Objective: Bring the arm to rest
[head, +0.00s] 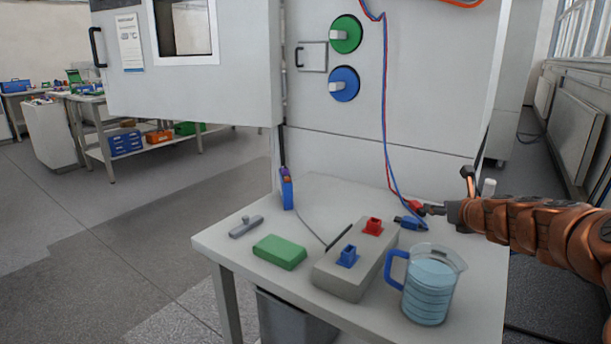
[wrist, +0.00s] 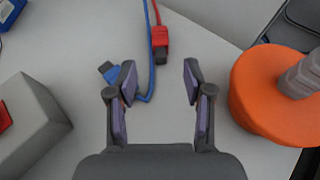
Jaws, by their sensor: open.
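My gripper (wrist: 159,84) is open in the wrist view, with its two purple-padded fingers apart and nothing held between them. A red plug (wrist: 161,40) on a red cable lies beyond the fingertips on the grey table. A blue plug (wrist: 109,71) on a blue cable lies just left of the left finger; I cannot tell whether they touch. In the head view my orange-brown arm reaches in from the right, low over the table (head: 325,187), its end beside the red plug (head: 414,206) and blue plug (head: 410,222).
A grey block (head: 345,284) with red and blue sockets and a blue-handled jug (head: 430,288) stand at the table's front. A green block (head: 279,252) lies to the left. An orange round base (wrist: 263,92) stands right of my gripper. The cabinet (head: 400,100) rises behind.

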